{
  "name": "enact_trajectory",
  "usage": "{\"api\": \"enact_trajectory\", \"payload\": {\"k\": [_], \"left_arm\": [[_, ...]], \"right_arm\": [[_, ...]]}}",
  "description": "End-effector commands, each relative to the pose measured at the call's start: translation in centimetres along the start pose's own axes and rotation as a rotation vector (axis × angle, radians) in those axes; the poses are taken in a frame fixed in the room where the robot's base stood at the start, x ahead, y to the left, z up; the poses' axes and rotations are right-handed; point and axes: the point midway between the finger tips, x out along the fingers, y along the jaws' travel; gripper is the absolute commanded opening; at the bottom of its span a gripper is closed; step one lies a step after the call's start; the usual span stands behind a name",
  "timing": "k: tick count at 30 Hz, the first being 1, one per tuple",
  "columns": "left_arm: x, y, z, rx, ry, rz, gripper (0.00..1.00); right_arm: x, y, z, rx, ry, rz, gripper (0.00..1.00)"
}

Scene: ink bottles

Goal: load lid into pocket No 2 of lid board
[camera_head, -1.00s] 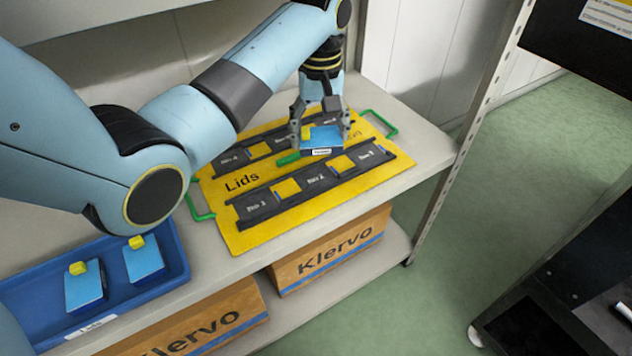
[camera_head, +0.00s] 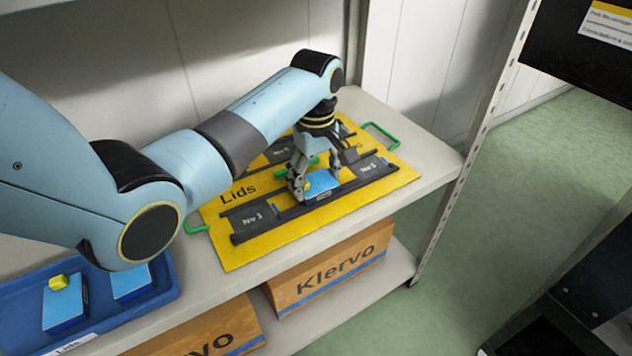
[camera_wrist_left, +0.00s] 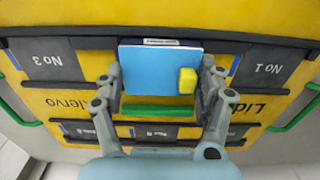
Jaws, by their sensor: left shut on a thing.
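My left gripper (camera_head: 317,181) is shut on a blue lid (camera_head: 322,184) with a yellow knob. The lid is at the middle pocket of the front row of the yellow lid board (camera_head: 245,255), between the pockets marked No 3 (camera_head: 252,218) and No 1 (camera_head: 368,168). It hides that pocket's label. In the left wrist view the fingers (camera_wrist_left: 160,80) grip the lid (camera_wrist_left: 150,72) at its two sides, and it overlaps the dark rail. I cannot tell whether it rests in the pocket or is just above it. My right gripper is not in view.
A blue tray (camera_head: 170,292) at lower left holds two more blue lids (camera_head: 63,308). The board has green handles (camera_head: 381,134) at its ends and a green bar (camera_wrist_left: 155,105) between its rows. Klervo boxes (camera_head: 330,275) stand on the shelf below.

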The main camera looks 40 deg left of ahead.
Motion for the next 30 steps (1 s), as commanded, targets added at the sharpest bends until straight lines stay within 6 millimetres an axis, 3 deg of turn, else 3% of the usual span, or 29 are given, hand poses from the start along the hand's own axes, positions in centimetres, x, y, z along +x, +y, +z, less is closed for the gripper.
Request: {"api": "enact_trajectory", "payload": {"k": [10,11,16,25,30], "left_arm": [[0.5,0.1,0.0,0.001,0.000,0.002,0.41],[0.5,0.1,0.0,0.001,0.000,0.001,0.73],[0.5,0.1,0.0,0.001,0.001,0.002,0.95],[0.3,0.1,0.0,0.001,0.001,0.003,0.95],[-2.3,0.1,-0.1,0.002,0.002,0.006,0.95]], "right_arm": [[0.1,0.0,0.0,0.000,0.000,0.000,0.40],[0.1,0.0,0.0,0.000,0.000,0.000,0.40],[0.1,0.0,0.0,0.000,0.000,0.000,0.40],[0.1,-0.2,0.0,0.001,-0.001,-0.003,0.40],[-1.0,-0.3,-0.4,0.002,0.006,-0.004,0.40]]}}
